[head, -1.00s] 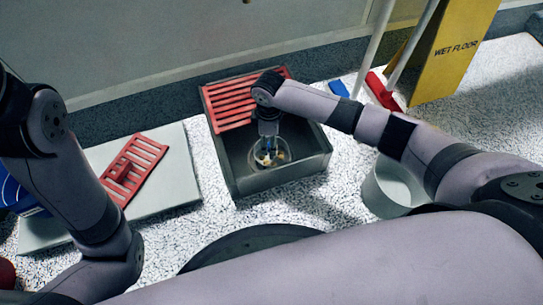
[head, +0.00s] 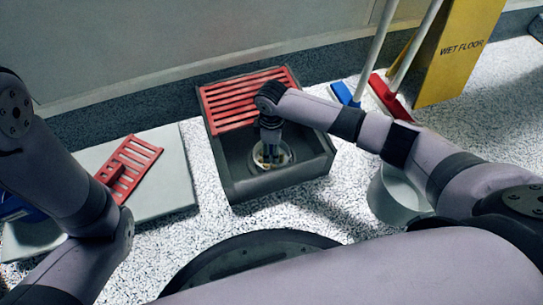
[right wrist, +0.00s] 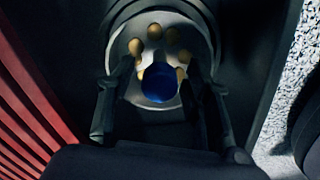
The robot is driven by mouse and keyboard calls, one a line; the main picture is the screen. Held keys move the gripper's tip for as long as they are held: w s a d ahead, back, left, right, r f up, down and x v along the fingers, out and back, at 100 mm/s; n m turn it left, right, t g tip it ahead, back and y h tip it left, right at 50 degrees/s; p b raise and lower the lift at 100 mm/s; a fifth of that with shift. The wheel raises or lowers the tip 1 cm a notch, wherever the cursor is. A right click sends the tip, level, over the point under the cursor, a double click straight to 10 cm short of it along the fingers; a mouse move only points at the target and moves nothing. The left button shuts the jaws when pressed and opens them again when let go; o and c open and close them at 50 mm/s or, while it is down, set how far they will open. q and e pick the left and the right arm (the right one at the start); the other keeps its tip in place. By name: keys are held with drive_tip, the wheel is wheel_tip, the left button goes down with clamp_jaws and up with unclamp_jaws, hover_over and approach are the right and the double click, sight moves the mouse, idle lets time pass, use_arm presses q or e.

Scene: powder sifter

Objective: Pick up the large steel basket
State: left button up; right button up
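The steel basket (head: 287,157) is a small round pale container down in a dark grey floor pit or box (head: 300,178). In the right wrist view the round, pale interior (right wrist: 121,48) holds several brown lumps and a blue round piece at its centre. My right gripper (head: 269,160) points down into the box, over the basket. In the right wrist view its two fingers (right wrist: 160,75) are spread on either side of the blue piece, with no visible grip on it. The gripper hides part of the basket. My left gripper is out of view.
A red slatted grate (head: 245,97) covers the box's far part. Another red grate piece (head: 130,168) lies on a grey slab (head: 165,190) at left. A grey bucket (head: 392,194) stands right of the box. Brushes and a yellow wet-floor sign (head: 460,50) are back right.

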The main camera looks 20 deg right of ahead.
clamp_jaws()
idle(0.3)
idle(0.3)
